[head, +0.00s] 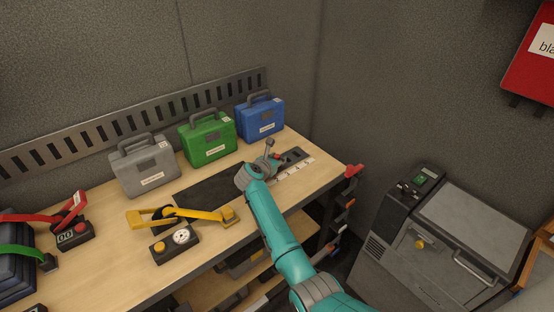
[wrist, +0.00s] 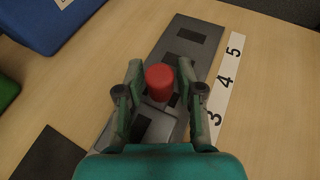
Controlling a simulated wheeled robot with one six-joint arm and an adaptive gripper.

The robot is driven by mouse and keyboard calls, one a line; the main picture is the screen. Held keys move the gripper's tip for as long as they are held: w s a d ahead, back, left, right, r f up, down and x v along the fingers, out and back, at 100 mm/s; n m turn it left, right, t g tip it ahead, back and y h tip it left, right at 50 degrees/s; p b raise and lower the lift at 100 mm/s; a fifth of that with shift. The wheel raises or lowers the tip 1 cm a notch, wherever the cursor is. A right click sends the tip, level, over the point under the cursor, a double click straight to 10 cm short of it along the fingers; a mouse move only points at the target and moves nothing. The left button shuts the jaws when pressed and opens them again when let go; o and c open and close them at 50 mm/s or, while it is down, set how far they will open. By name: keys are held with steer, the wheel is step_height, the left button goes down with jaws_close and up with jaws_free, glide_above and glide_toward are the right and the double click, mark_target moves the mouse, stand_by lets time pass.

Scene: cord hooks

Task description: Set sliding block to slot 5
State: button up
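The sliding block's red knob (wrist: 160,82) stands between the two fingers of my gripper (wrist: 160,66) in the wrist view. A gap shows on each side of the knob, so my gripper is open around or just above it. The grey slotted rail (wrist: 208,40) runs under the knob, with dark slots in it. A white strip (wrist: 229,75) beside it shows 3, 4 and 5, with 5 farthest away. The knob is roughly level with 4; its base is hidden. In the head view my gripper (head: 271,155) is over the rail (head: 294,155).
Blue (head: 261,117), green (head: 208,138) and grey (head: 145,166) cases stand along the back of the wooden bench. A yellow-handled device (head: 175,217) and red-handled device (head: 70,228) are at left. A grey machine (head: 440,240) stands right of the bench.

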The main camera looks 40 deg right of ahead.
mark_target(306, 150)
jaws_close()
steer(key=d, duration=1.4)
steer(key=shift+w+d, duration=0.2)
steer(key=shift+w, duration=0.05)
steer(key=shift+d+r, duration=0.1)
steer(key=shift+d, duration=0.4)
jaws_free()
steer(key=shift+d, duration=0.15)
